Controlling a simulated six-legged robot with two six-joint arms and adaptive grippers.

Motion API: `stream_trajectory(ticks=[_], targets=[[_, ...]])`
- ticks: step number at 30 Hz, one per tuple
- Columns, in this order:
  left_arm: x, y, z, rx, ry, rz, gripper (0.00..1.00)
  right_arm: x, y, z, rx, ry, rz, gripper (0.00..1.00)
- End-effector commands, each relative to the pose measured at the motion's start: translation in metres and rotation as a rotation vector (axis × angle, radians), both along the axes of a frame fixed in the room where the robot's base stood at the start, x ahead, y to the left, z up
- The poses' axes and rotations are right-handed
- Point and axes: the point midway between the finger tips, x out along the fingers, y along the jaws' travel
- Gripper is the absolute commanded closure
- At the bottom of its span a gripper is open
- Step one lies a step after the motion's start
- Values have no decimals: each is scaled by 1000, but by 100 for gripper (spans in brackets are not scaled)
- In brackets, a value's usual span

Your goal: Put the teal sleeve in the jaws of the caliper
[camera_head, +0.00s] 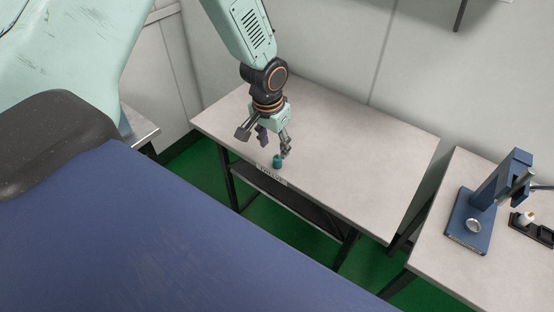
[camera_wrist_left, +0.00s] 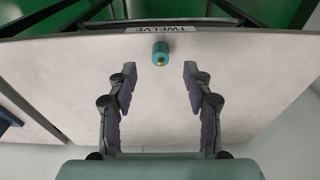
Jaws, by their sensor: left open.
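The teal sleeve (camera_head: 277,161) is a small cylinder near the front edge of the middle table, by a label reading TWELVE. In the left wrist view the sleeve (camera_wrist_left: 160,48) shows a small brass-coloured spot at its near end. My left gripper (camera_head: 275,146) is open above the table, close to the sleeve. In the left wrist view the fingers (camera_wrist_left: 159,80) are spread with nothing between them, and the sleeve lies beyond the tips, roughly centred on the gap. I cannot make out a caliper in either view. My right gripper is not in view.
The middle table (camera_head: 370,165) is otherwise bare. On the right table (camera_head: 450,270) stands a blue stand (camera_head: 484,205) with a round metal disc on its base. A black tray (camera_head: 536,230) with small items lies beside it. A gap separates the tables.

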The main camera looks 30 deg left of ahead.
Motion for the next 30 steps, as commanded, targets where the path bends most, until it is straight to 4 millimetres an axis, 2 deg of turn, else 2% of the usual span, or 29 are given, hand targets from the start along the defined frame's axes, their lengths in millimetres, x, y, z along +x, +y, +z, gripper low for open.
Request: stream_trajectory(ticks=[12,22,30], targets=[[12,0,-55,0,1,0,50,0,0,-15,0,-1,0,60],[16,2,-59,-1,-1,0,50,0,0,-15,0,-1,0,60],[16,2,-59,-1,-1,0,72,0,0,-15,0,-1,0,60]])
